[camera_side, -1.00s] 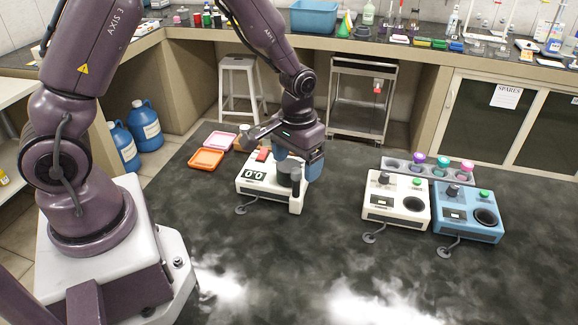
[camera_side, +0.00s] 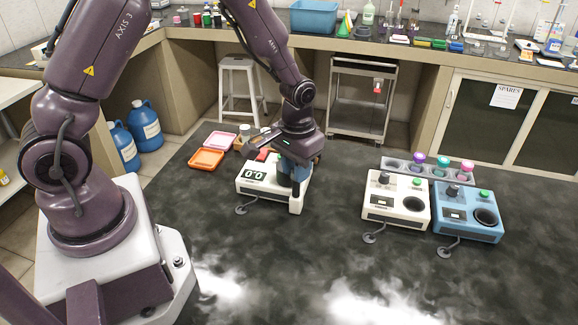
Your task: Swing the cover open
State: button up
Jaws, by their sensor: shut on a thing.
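The white instrument (camera_side: 258,193) with a green-lit display (camera_side: 255,175) stands on the dark bench, left of centre. A dark grey part at its right side (camera_side: 284,180) looks like its cover; my gripper hides most of it. My gripper (camera_side: 295,177) points down at the right end of the instrument, its blue-grey fingers shut on what appears to be the cover. The exact grip and the cover's angle are hard to make out. A pale upright piece (camera_side: 296,201) stands at the instrument's right front corner.
A white instrument (camera_side: 396,203) and a blue one (camera_side: 469,213) stand to the right, before a grey rack (camera_side: 397,165) with coloured caps. Orange (camera_side: 206,158) and pink (camera_side: 220,140) trays lie at the back left. The front bench is clear.

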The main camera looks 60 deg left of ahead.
jog(key=n, duration=0.6)
jog(key=shift+n, duration=0.4)
jog(key=n, duration=0.5)
jog(key=n, duration=1.2)
jog(key=o, duration=1.3)
